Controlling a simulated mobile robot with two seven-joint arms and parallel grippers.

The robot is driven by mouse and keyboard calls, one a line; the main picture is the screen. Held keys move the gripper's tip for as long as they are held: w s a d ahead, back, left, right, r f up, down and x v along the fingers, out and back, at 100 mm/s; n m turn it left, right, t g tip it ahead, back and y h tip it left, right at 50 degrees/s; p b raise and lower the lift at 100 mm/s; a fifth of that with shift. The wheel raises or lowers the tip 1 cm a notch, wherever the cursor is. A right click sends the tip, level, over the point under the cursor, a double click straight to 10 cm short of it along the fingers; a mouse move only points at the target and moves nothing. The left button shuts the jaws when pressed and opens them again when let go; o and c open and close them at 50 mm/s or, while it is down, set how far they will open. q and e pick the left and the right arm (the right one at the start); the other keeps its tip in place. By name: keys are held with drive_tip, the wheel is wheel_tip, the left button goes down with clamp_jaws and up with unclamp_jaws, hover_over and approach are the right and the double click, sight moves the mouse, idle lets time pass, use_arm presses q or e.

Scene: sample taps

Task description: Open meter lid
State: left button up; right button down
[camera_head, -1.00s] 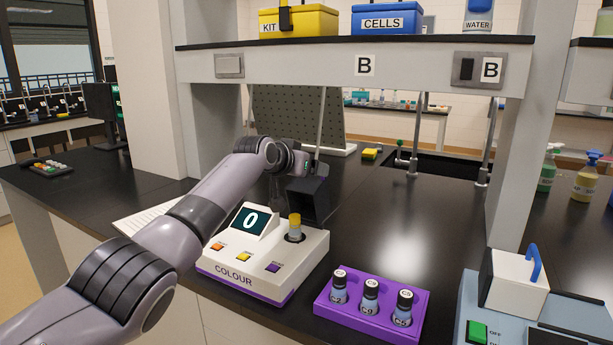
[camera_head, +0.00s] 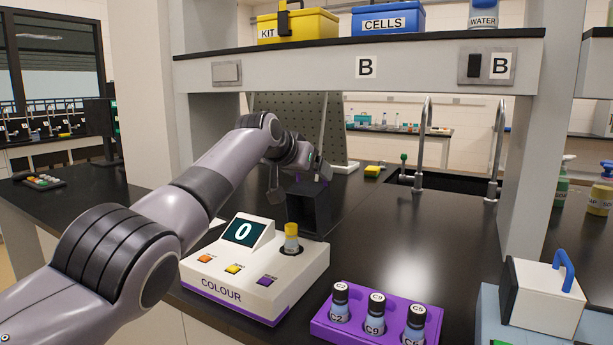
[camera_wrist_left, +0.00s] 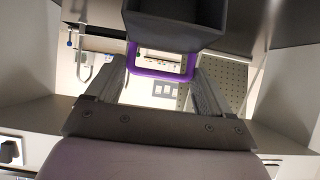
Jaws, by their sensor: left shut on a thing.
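The white and purple colour meter (camera_head: 228,283) stands on the black bench, its display reading 0. Its dark box-shaped lid (camera_head: 308,208) is swung up and back behind the vial well. A yellow-capped vial (camera_head: 291,240) stands uncovered in the well. My left gripper (camera_head: 318,173) is at the lid's far upper end. In the left wrist view, the lid (camera_wrist_left: 178,18) is at the top and its purple loop handle (camera_wrist_left: 160,76) lies between the fingers. The left gripper is shut on this handle; the exact contact is hard to see. My right gripper is not in view.
A purple rack (camera_head: 350,330) with several labelled vials stands right of the meter. A white box with a blue handle (camera_head: 543,296) is further right. A shelf (camera_head: 430,65) with KIT and CELLS boxes spans above. Bare bench lies behind the rack.

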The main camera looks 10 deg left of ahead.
use_arm(q)
drive_tip(key=shift+d+r, duration=0.2)
drive_tip(key=shift+r, duration=0.55)
drive_tip(key=o, duration=1.3)
drive_tip(key=shift+c, duration=0.2)
drive_tip(key=shift+s, duration=0.1)
drive_tip(key=shift+f, duration=0.25)
drive_tip(key=shift+s+a+b, duration=0.15)
drive_tip(key=shift+b, duration=0.75)
drive_tip(key=shift+s+a+r+b, duration=0.15)
drive_tip(key=shift+s+b, duration=0.25)
drive_tip(key=shift+b, duration=0.7)
drive_tip(key=shift+s+a+r+b, duration=0.15)
drive_tip(key=shift+s+r+b, duration=0.25)
drive_tip(key=shift+b, duration=0.55)
drive_tip(key=shift+b+v, duration=1.35)
drive_tip(key=shift+v, duration=1.1)
